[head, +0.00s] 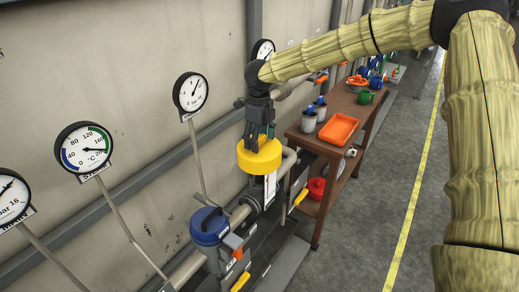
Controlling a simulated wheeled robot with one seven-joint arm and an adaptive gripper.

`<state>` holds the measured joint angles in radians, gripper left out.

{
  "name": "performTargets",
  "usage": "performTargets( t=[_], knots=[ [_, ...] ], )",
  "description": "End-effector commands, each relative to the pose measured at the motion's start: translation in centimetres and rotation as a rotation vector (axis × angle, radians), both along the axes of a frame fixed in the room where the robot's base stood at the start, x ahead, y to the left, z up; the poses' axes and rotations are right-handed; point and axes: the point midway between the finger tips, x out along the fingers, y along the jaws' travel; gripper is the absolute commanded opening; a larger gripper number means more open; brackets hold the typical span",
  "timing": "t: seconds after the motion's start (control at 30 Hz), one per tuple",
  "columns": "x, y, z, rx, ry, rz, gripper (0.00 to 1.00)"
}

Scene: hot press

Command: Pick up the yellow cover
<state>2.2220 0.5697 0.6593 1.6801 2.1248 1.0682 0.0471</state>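The yellow cover (259,160) is a thick round disc, level, on top of a vertical pipe fitting beside the wall. My gripper (259,136) points straight down from above, its fingertips at the top of the cover. The fingertips overlap the cover's upper face in this view, and the spot where they meet it is partly hidden. I cannot tell whether the fingers are open or closed on a part of the cover.
A similar fitting with a blue cover (209,224) stands nearer, at lower left. Gauges (84,147) on thin stems line the wall. A brown table (325,145) with an orange tray (339,129) stands to the right. The floor (375,220) beyond is clear.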

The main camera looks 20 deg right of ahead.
Motion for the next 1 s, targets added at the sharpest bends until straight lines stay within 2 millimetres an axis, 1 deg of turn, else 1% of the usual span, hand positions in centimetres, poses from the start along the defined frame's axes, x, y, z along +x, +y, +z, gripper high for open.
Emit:
performTargets(
  t=[0.03,0.1,0.17,0.2,0.47,0.57,0.67,1.0],
  knots=[
    [0.0,0.0,0.0,0.000,0.000,0.000,0.55],
    [0.0,0.0,0.0,0.000,0.000,0.000,0.42],
    [0.0,0.0,0.0,0.000,0.000,0.000,0.31],
    [0.0,0.0,0.0,0.000,0.000,0.000,0.28],
    [0.0,0.0,0.1,0.000,-0.001,0.000,0.27],
    [0.1,0.0,0.6,0.000,-0.001,-0.001,0.27],
    [0.1,0.0,1.8,0.000,-0.004,-0.001,0.27],
    [0.1,0.0,7.5,0.001,-0.003,-0.001,0.27]
  ],
)
